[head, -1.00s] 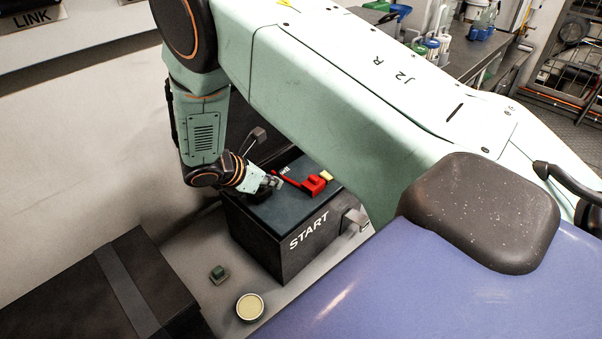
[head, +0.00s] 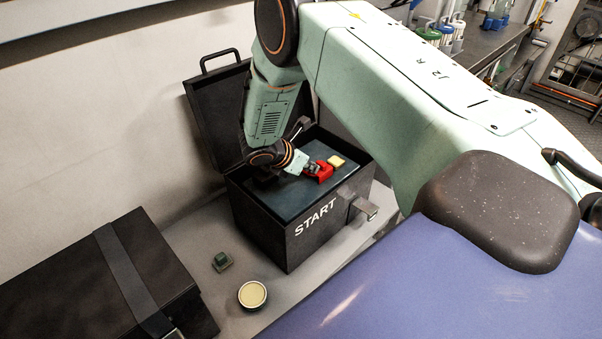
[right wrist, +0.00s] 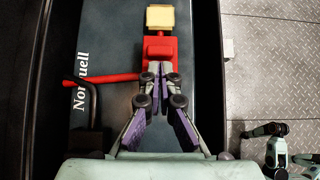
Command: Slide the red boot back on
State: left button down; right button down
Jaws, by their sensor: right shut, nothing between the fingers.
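The red boot (head: 320,172) lies on the dark top inside the black START case (head: 262,222). In the right wrist view the boot (right wrist: 160,50) sits just short of a pale yellow block (right wrist: 160,17), which also shows in the head view (head: 337,160). Boot and block look lined up and close; I cannot tell if they overlap. A red bar (right wrist: 105,78) runs left from near the boot. My right gripper (head: 310,168) is shut and empty, its fingertips (right wrist: 160,78) at the boot's near end. Contact is unclear. My left gripper is not in view.
The case's open lid (head: 212,118) stands behind. A black strapped case (head: 80,285) lies at the left. A small green block (head: 222,261) and a round tin (head: 252,295) stand on the grey surface in front. A metal latch (head: 365,209) sticks out at the right.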

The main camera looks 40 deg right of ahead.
aim_at(327, 163)
jog(key=shift+d, duration=0.25)
jog(key=d, duration=0.2)
jog(key=d+p, duration=0.1)
jog(key=d, duration=0.4)
jog(key=shift+w+d+r, duration=0.1)
jog(key=shift+w, duration=0.25)
jog(key=a+p, duration=0.1)
jog(key=a, duration=0.3)
jog(key=shift+s+a+r, duration=0.15)
jog(key=shift+a, duration=0.05)
jog(key=p+v, duration=0.3)
jog(key=v, duration=0.6)
jog(key=shift+r, duration=0.2)
jog(key=shift+a, duration=0.1)
